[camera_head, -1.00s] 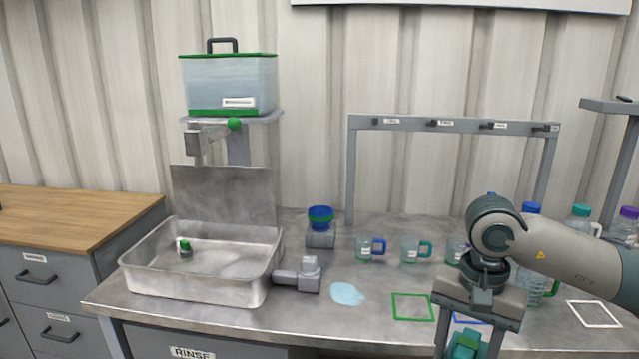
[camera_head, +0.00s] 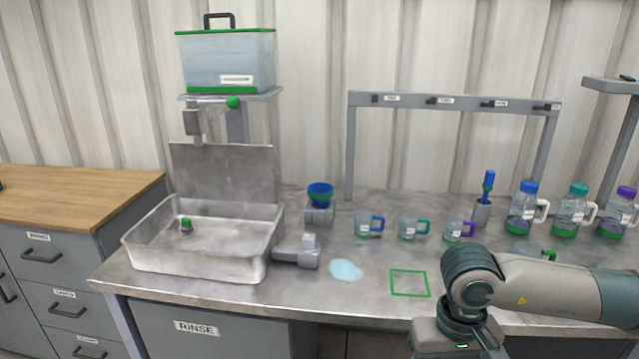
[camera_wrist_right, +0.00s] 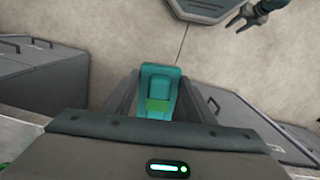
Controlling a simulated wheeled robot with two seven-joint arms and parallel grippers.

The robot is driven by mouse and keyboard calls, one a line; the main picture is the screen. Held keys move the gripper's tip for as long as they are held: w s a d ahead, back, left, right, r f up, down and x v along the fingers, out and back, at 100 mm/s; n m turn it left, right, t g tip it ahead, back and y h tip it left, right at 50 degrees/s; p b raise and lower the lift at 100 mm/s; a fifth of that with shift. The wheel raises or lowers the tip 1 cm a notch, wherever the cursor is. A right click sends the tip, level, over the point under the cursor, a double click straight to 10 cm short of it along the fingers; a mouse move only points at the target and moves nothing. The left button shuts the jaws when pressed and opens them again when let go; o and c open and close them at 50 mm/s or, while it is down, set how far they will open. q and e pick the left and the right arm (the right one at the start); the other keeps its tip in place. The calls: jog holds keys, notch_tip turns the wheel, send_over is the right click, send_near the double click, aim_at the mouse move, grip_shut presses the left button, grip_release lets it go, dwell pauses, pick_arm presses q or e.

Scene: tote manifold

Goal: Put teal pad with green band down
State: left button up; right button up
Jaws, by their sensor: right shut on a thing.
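The teal pad with green band (camera_wrist_right: 161,76) is between the fingers of my right gripper (camera_wrist_right: 158,92) in the right wrist view. The gripper is shut on it and holds it above the floor, clear of any surface there. In the head view my right wrist is at the bottom right, at the front edge of the counter (camera_head: 300,290); its fingers and the pad are below the frame. A small dark two-pronged end, which looks like my left gripper (camera_wrist_right: 243,17), shows at the top right of the wrist view, its prongs apart and empty.
A green square outline (camera_head: 410,283) and a pale blue puddle (camera_head: 346,270) lie on the counter left of my right wrist. Several mugs (camera_head: 364,226) and bottles (camera_head: 523,213) stand behind. A metal sink basin (camera_head: 200,264) is at the left.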

jog(key=s+f, duration=0.4)
jog(key=f, duration=1.1)
